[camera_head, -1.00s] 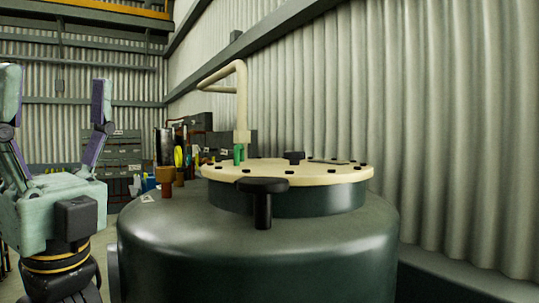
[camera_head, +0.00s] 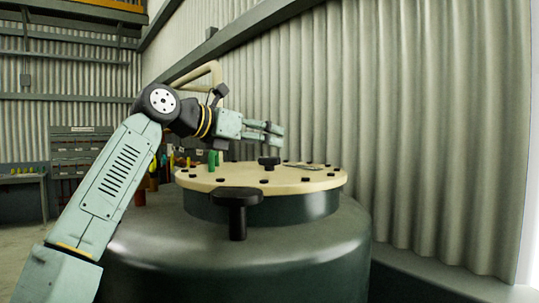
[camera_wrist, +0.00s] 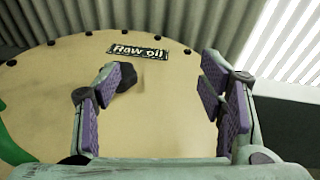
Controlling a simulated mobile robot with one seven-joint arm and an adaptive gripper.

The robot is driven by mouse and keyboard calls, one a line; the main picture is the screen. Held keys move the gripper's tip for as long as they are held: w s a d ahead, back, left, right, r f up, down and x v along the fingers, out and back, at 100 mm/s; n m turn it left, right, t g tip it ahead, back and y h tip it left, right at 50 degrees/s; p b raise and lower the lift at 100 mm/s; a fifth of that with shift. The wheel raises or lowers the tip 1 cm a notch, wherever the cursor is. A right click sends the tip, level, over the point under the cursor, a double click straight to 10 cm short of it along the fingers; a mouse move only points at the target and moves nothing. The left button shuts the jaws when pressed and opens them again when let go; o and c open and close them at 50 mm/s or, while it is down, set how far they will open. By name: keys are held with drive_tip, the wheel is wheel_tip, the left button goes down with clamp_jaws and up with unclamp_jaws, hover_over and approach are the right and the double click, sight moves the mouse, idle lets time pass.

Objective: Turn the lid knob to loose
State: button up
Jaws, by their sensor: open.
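A round cream lid (camera_head: 220,179) lies on top of a dark green tank; the lid also fills much of the wrist view (camera_wrist: 50,90). A small black knob (camera_head: 268,162) stands on the lid. In the wrist view a black knob (camera_wrist: 127,78) shows partly behind the left finger. A larger black T-shaped knob (camera_head: 238,197) stands at the lid's front edge. My gripper (camera_head: 275,134) is open above the lid, pointing right, apart from the small knob in the head view. In the wrist view my gripper (camera_wrist: 163,88) has nothing between its fingers.
A "Raw oil" label (camera_wrist: 138,51) is on the lid. A cream bent pipe (camera_head: 212,72) rises behind my arm, with a green part (camera_head: 212,159) at the lid's left. Black bolts ring the lid. A corrugated wall (camera_head: 430,120) stands behind the tank.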

sight(269, 158)
drive_tip(key=a+y, duration=0.1)
drive_tip(key=w+a+f+y, duration=0.1)
drive_tip(key=w+a+n+y, duration=0.1)
drive_tip(key=a, duration=0.1)
drive_tip(key=shift+a+f, duration=0.1)
drive_tip(key=shift+f, duration=0.05)
drive_tip(key=p+x, duration=0.3)
drive_tip(key=x, duration=0.7)
drive_tip(key=shift+w+f, duration=0.15)
drive_tip(key=shift+w, duration=0.1)
drive_tip(key=shift+c, duration=0.4)
drive_tip(key=c, duration=1.1)
